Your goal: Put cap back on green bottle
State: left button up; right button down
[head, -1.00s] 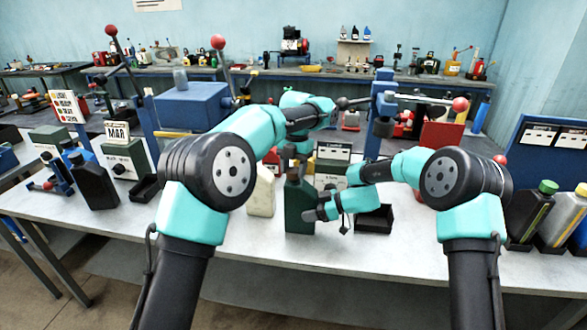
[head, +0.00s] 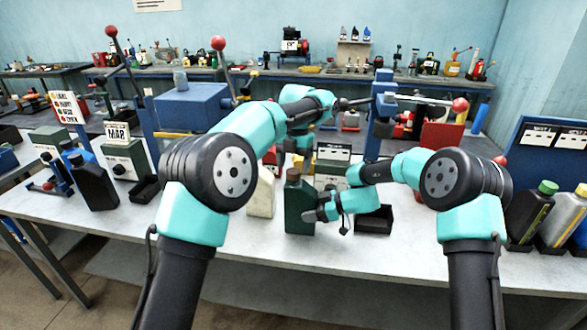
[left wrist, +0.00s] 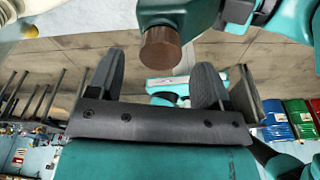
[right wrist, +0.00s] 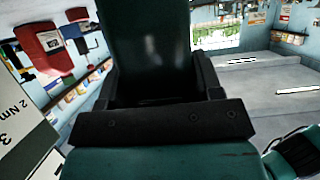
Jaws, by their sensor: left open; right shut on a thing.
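The green bottle (head: 299,208) stands upright at the front middle of the table. A brown cap (left wrist: 160,47) sits at the end of its neck in the left wrist view; the head view shows a small brownish top (head: 292,172) on the bottle. My right gripper (head: 314,214) is shut on the bottle's body, which fills the middle of the right wrist view (right wrist: 148,45). My left gripper (head: 302,168) is open and empty above and behind the bottle. In the left wrist view its fingers (left wrist: 155,85) are apart from the cap.
A cream bottle (head: 261,196) stands just left of the green one. A black tray (head: 373,222) lies to the right. A dark bottle (head: 95,187) stands at the left, and several bottles (head: 530,212) at the right. The table front is clear.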

pick_arm(q)
jog(key=shift+r, duration=1.25)
jog(key=shift+c, duration=0.5)
